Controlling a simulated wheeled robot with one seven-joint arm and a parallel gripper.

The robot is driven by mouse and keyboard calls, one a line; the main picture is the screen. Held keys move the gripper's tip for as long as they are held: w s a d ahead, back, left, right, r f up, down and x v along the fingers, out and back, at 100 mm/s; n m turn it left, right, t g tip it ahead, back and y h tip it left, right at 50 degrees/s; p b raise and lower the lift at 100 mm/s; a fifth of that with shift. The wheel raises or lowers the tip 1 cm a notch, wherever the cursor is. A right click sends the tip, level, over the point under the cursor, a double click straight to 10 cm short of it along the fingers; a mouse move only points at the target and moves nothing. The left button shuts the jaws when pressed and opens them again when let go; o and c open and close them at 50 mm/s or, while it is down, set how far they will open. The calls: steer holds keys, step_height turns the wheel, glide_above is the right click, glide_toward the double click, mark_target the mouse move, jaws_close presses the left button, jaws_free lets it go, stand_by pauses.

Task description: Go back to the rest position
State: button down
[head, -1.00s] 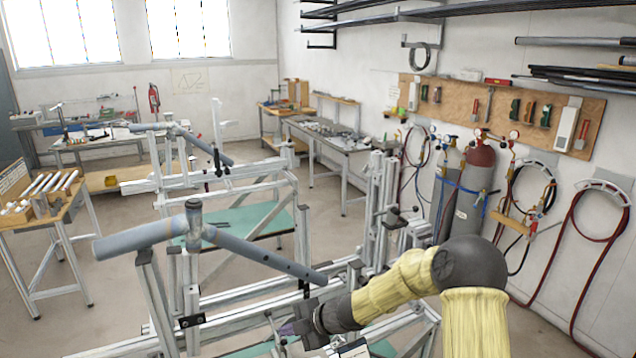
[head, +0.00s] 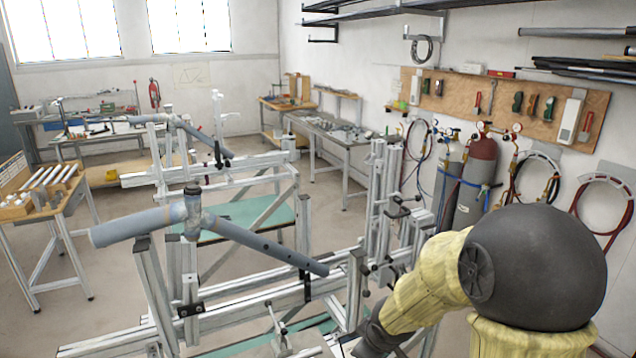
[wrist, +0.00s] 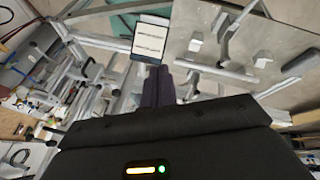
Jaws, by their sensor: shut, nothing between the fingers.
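My gripper (wrist: 160,86) shows in the wrist view as dark purple fingers closed together, with nothing between them. In the head view my arm reaches in from the lower right, with a large black joint and yellow-covered links. Its gripper end is at the bottom edge of the head view, mostly cut off. The gripper is to the right of the grey tube frame piece (head: 255,243), which rests on the near aluminium jig (head: 240,300), and apart from it.
Upright aluminium posts (head: 384,195) of the jig stand close behind my arm. A second jig with a tube (head: 203,138) is farther back. Gas cylinders (head: 474,182) and hoses line the right wall. A small table with tubes (head: 40,205) stands left. Open floor lies between.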

steer(key=s+d+m+g+b, duration=0.1)
steer(key=s+d+m, duration=0.3)
steer(key=s+m, duration=0.5)
steer(key=s+g, duration=0.1)
steer(key=s, duration=0.4)
steer(key=shift+r+g+h, duration=0.3)
